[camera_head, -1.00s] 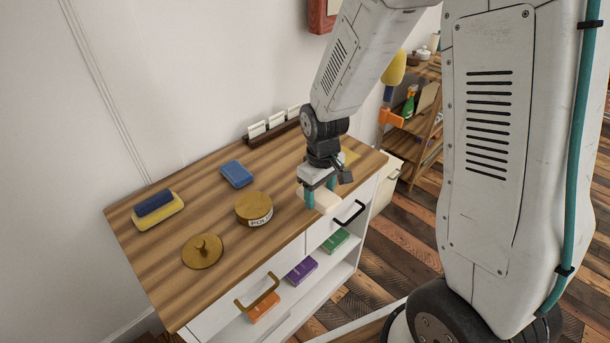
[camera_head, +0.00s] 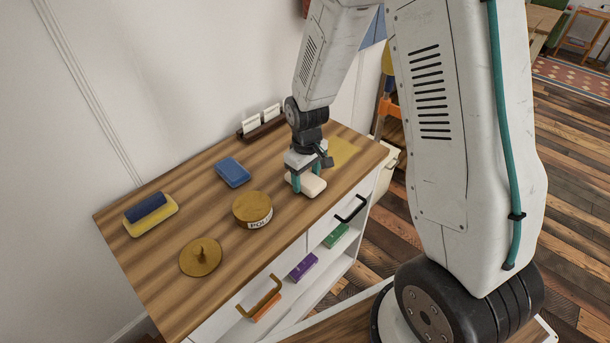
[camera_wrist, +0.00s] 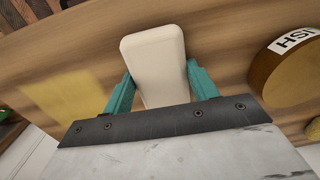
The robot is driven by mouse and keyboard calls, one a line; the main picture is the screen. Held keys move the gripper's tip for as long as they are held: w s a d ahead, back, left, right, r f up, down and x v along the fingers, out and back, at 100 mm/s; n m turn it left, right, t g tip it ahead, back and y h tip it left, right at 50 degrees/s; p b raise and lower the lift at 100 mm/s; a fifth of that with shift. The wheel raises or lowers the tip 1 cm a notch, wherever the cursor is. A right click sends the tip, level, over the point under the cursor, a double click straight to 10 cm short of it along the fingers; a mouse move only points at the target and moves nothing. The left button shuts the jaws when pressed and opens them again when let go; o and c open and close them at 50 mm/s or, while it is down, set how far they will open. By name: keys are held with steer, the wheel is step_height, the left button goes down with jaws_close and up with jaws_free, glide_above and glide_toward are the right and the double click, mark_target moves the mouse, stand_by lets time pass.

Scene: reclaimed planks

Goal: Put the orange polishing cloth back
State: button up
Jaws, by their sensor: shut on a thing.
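My gripper (camera_head: 309,180) is over the right part of the wooden cabinet top, its teal fingers shut on a cream rounded block (camera_head: 312,186). In the wrist view the block (camera_wrist: 155,62) sits between both fingers; I cannot tell whether it touches the wood. I see no clearly orange cloth on the top. A flat yellow-ochre cloth-like sheet (camera_head: 343,152) lies behind my gripper, and also shows in the wrist view (camera_wrist: 65,100). A small orange item (camera_head: 266,305) is on the shelf below, partly hidden by a brass handle; I cannot tell what it is.
A POLISH tin (camera_head: 252,210), a brass knobbed lid (camera_head: 200,257), a blue block (camera_head: 233,173) and a blue-and-yellow sponge-like item (camera_head: 150,214) stand on the top. A card rack (camera_head: 262,125) is by the wall. Purple (camera_head: 304,267) and green (camera_head: 336,235) boxes are on the shelf.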

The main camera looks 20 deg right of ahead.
mark_target(306, 178)
steer(key=o, duration=0.9)
steer(key=shift+f, duration=0.15)
steer(key=shift+o, duration=0.2)
step_height(306, 178, up, 12)
steer(key=s+r+m, duration=0.1)
steer(key=s+r, duration=0.4)
steer(key=s, duration=0.3)
steer(key=s+r+m, duration=0.2)
steer(key=s+r, duration=0.4)
steer(key=s, duration=0.3)
steer(key=s+r+m+t, duration=0.1)
steer(key=s+r, duration=0.4)
steer(key=s, duration=0.3)
steer(key=shift+s+d+r, duration=0.3)
steer(key=shift+s+d, duration=0.1)
